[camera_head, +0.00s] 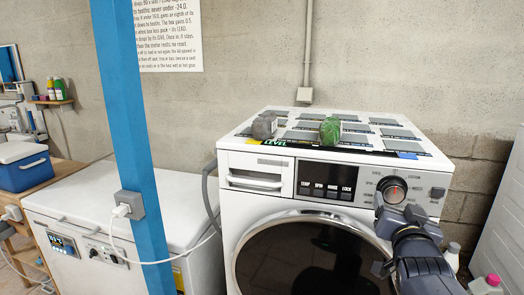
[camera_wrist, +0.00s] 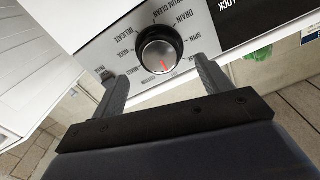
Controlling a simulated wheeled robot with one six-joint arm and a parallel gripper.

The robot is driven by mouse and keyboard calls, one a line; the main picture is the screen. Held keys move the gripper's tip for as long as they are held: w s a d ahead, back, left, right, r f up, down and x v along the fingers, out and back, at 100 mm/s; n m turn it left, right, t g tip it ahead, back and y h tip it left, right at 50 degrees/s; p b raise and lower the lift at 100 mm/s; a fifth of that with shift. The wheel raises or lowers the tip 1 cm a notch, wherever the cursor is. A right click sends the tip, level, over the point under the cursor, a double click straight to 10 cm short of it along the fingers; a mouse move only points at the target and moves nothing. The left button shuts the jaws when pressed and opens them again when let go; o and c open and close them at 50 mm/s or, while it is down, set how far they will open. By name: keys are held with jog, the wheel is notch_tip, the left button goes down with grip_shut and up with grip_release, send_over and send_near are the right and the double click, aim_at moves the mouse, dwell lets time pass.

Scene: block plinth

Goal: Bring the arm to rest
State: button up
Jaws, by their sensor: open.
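My gripper (camera_head: 393,212) is at the right of the washing machine's front panel, just below its round dial (camera_head: 391,189). In the wrist view my gripper (camera_wrist: 156,72) is open, with its two fingers apart on either side of the dial (camera_wrist: 158,50). A clear gap shows between each finger and the dial, and nothing is between the jaws. The dial has a red mark near its lower edge. My arm hides the lower right of the machine.
A blue post (camera_head: 125,110) and a white chest (camera_head: 90,215) stand left.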

jog(key=shift+v, duration=2.05)
